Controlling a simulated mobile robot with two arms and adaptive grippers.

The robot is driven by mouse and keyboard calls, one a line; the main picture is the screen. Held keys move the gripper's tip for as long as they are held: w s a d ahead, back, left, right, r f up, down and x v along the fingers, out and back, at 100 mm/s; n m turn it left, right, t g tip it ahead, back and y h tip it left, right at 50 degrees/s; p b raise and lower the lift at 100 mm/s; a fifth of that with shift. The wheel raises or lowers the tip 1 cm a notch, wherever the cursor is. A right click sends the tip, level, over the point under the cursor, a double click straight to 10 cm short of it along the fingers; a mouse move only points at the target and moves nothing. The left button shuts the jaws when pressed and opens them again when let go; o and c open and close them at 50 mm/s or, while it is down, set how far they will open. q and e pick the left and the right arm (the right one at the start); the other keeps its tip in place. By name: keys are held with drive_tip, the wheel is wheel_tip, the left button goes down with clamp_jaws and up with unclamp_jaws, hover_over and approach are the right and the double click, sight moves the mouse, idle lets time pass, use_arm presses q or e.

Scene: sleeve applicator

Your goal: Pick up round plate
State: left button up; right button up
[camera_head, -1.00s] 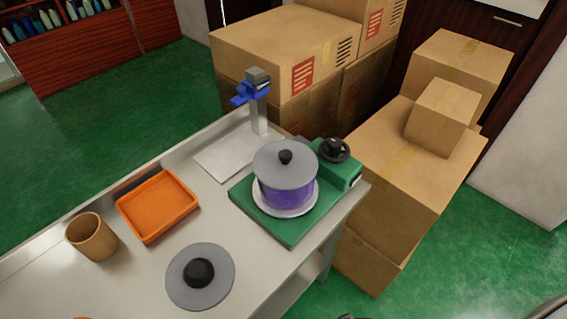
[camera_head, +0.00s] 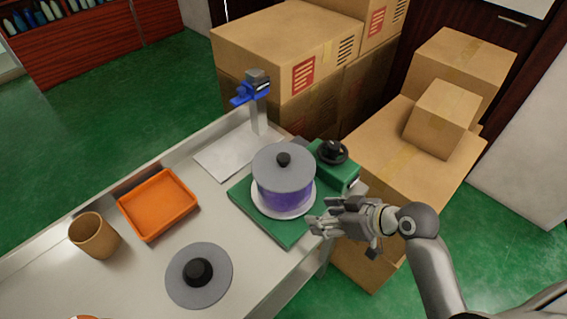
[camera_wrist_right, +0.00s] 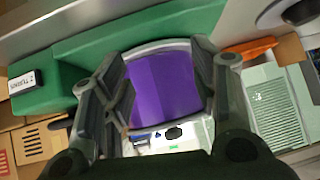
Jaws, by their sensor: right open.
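One round grey plate with a black knob (camera_head: 268,162) sits on top of a purple cylinder (camera_head: 283,195) on a green machine base (camera_head: 268,222). A second round grey plate with a black knob (camera_head: 213,293) lies flat on the table; part of it shows at the top right of the right wrist view (camera_wrist_right: 270,12). My right gripper (camera_head: 314,226) is open and empty beside the machine's front right edge. In the right wrist view, the purple cylinder (camera_wrist_right: 163,85) shows between its open fingers (camera_wrist_right: 160,80). My left gripper is not in view.
An orange tray (camera_head: 128,206) and a brown cup (camera_head: 94,236) stand on the left part of the table (camera_head: 135,275). A post with a blue head (camera_head: 252,92) stands behind the machine. Cardboard boxes (camera_head: 385,190) are stacked behind and to the right.

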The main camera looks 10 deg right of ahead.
sight(285, 157)
drive_tip(key=w+r+n+t+y, duration=0.3)
drive_tip(key=w+r+y, duration=0.15)
drive_tip(key=r, duration=0.65)
drive_tip(key=shift+h, duration=0.45)
drive_tip(key=w, duration=0.1)
drive_tip(key=w+a+p, duration=0.1)
drive_tip(key=w+a+f, duration=0.1)
drive_tip(key=w, duration=0.1)
drive_tip(key=shift+w+a, duration=0.1)
drive_tip(key=shift+a, duration=0.15)
drive_tip(key=p+x, duration=0.2)
drive_tip(key=x, duration=0.3)
drive_tip(key=shift+a+r+p, duration=0.15)
drive_tip(key=shift+p, duration=0.15)
drive_tip(key=shift+w+a+f, duration=0.2)
drive_tip(key=shift+w+f, duration=0.05)
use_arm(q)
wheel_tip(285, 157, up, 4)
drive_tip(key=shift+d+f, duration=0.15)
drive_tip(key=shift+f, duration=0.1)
use_arm(e)
clamp_jaws()
